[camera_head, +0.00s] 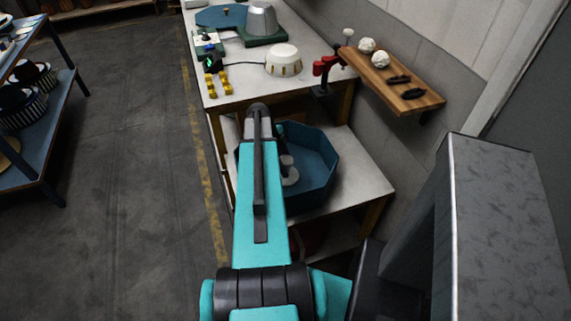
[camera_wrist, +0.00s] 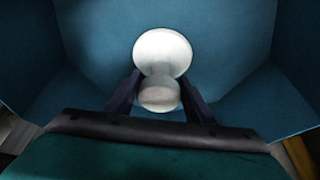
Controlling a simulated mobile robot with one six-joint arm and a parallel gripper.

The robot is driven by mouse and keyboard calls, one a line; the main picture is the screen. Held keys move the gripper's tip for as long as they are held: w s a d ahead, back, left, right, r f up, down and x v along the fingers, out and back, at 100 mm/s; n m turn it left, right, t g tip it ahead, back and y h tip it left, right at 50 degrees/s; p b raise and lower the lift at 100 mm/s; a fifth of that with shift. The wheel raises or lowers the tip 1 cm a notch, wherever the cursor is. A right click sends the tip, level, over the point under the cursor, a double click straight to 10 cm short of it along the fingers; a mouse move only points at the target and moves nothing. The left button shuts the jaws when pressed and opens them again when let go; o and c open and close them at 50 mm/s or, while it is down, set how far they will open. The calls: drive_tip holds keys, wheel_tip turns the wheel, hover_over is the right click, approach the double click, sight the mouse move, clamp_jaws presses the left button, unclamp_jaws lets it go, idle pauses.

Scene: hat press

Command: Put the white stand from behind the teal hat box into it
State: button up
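The white stand (camera_head: 290,178) is inside the teal hat box (camera_head: 318,142), on the lower shelf. It has a round disc and a smaller rounded end joined by a short neck. In the wrist view the stand's bright disc (camera_wrist: 162,50) is farther from me and its smaller end is nearer. My gripper (camera_wrist: 160,82) reaches down into the box, its two dark fingers close against both sides of the stand's smaller end. In the head view my arm hides the box's left part and most of the gripper. I cannot tell whether the disc touches the box floor.
The lower shelf (camera_head: 362,180) has bare room right of the box. The workbench (camera_head: 233,87) above holds a white round device (camera_head: 283,60) and a red clamp (camera_head: 322,66). A wooden wall shelf (camera_head: 412,92) is at the right. A grey cabinet-like block (camera_head: 510,220) stands at the front right.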

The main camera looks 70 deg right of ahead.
drive_tip(key=shift+o, duration=1.4)
drive_tip(key=shift+r, duration=0.15)
drive_tip(key=b+v, duration=0.2)
drive_tip(key=v, duration=1.1)
drive_tip(key=shift+w+r, duration=0.2)
drive_tip(key=shift+r, duration=0.05)
